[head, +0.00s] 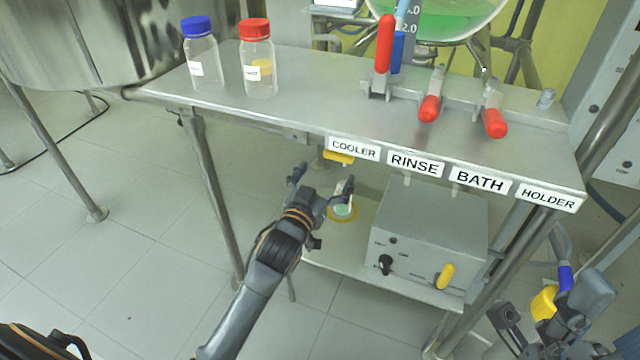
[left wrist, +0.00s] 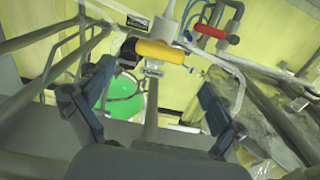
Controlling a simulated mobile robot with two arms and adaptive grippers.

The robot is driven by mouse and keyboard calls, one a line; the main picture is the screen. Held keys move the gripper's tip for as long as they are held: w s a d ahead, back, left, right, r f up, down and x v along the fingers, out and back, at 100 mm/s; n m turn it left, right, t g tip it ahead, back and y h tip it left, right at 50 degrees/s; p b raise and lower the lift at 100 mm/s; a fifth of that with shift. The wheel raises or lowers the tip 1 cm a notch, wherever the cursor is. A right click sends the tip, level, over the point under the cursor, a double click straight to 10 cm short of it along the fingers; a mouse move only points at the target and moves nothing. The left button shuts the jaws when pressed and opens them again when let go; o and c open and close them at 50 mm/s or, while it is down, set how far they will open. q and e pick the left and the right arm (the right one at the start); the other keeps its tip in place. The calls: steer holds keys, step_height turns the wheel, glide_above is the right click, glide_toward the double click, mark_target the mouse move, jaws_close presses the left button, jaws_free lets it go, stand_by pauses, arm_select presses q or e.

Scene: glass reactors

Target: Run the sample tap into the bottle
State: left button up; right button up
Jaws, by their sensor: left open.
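The yellow handle (head: 338,157) of a tap sits under the bench's front edge, by the COOLER label. The same yellow handle shows in the left wrist view (left wrist: 158,52), lying sideways below a grey fitting. My left gripper (head: 320,186) is open, just below and in front of the handle. In the left wrist view the handle is beyond and between its spread fingers, not touched. A small open vessel (head: 343,212) with pale green in it stands on a yellow ring on the lower shelf, partly hidden by a finger. My right gripper (head: 548,318) is at the lower right; its grip is unclear.
A blue-capped bottle (head: 201,67) and a red-capped bottle (head: 258,69) stand on the steel bench (head: 330,95). Red-handled valves (head: 430,107) line its right part. A grey box (head: 435,235) fills the lower shelf's right side.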

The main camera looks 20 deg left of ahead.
arm_select(q)
steer(key=s, duration=0.4)
stand_by(0.4)
